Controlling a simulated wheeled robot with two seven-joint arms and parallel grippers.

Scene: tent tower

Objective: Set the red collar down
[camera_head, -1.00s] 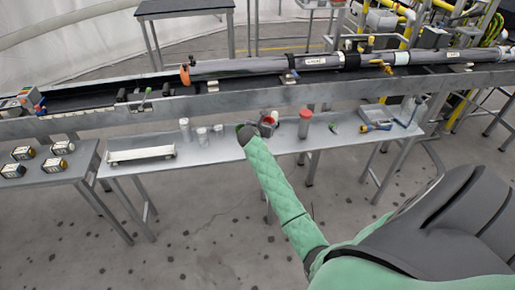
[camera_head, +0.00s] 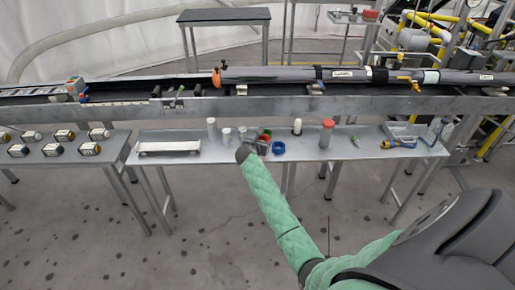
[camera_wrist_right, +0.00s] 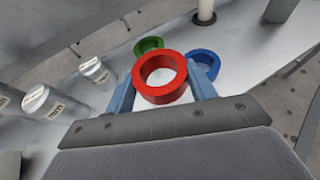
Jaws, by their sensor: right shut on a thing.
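The red collar (camera_wrist_right: 160,97) is a thick ring held between the two blue fingers of my right gripper (camera_wrist_right: 163,84) in the right wrist view. In the head view my right gripper (camera_head: 255,150) is over the metal bench, and the red collar (camera_head: 264,138) is only a small patch beside it. A green ring (camera_wrist_right: 149,43) is behind the red collar, and a blue ring (camera_wrist_right: 211,58) is to its right on the bench. The blue ring (camera_head: 278,148) also shows in the head view. Whether the red collar touches the bench, I cannot tell. My left gripper is not in view.
The bench (camera_head: 350,146) also holds a white-topped post (camera_head: 297,127), a red-capped cylinder (camera_head: 327,132), several pale cylinders (camera_head: 212,129), a white tray (camera_head: 168,147) and a bin (camera_head: 408,132). A long rail (camera_head: 330,104) runs behind it.

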